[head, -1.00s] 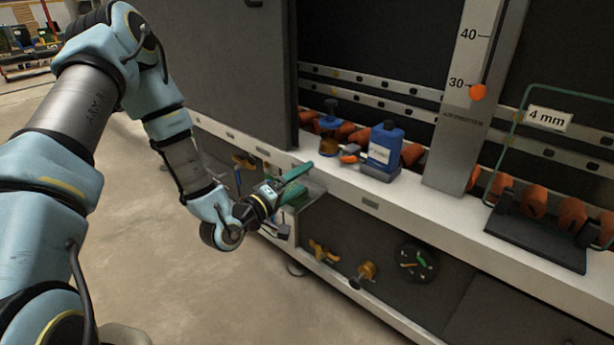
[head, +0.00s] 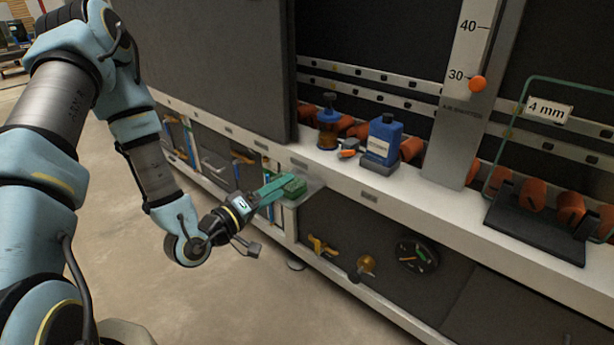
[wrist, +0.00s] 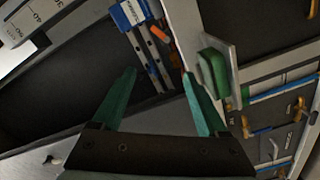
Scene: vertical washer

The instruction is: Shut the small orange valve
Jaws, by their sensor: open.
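A small orange piece (head: 348,154) with a grey part lies on the white ledge, left of a blue bottle. It shows as a small orange spot in the wrist view (wrist: 160,33). A yellow-orange wing-handled fitting (head: 320,246) and a round brass-orange fitting (head: 364,267) sit on the dark lower panel. I cannot tell for sure which one is the small orange valve. My gripper (head: 280,188) is left of and below the orange piece on the ledge. In the wrist view its green fingers (wrist: 158,74) are spread apart with nothing between them.
A green block (wrist: 214,72) sits on a metal bracket close beside my right-hand finger in the wrist view. The blue bottle (head: 383,138), a blue-topped amber bottle (head: 328,125) and a black stand (head: 535,235) are on the ledge (head: 430,210). Open floor lies below left.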

